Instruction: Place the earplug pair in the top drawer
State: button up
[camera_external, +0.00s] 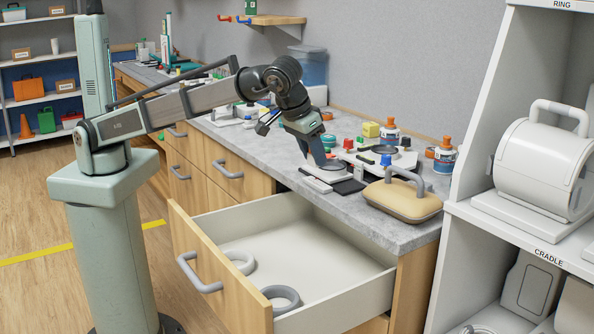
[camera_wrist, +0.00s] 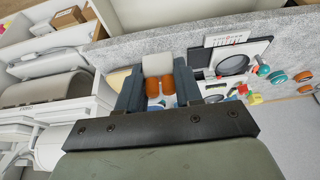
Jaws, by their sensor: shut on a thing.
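The earplug pair, seen as two orange stubs (camera_wrist: 160,92), sits between the two dark fingers of my gripper (camera_wrist: 158,88) in the wrist view. My gripper is shut on it, and a pale rounded piece shows just beyond the stubs. In the external view my gripper (camera_external: 320,164) points down low over the countertop, behind the drawer; the earplugs cannot be made out there. The top drawer (camera_external: 300,222) is pulled open in front of the counter. Two grey rings (camera_external: 281,297) lie inside it, near its front panel.
A tan padded case with a grey handle (camera_external: 402,199) stands at the counter's front right. Orange-capped bottles (camera_external: 445,155) and small coloured parts crowd the counter behind. A white shelf unit (camera_external: 490,225) rises at right. The drawer floor's middle and back are clear.

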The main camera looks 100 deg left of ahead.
notch_tip(320, 180, down, 36)
jog(key=shift+w+f, duration=0.1)
jog(key=shift+w, duration=0.05)
dwell(0.6)
jog(key=shift+f, duration=0.15)
jog(key=o, duration=1)
jog(key=v, duration=1.2)
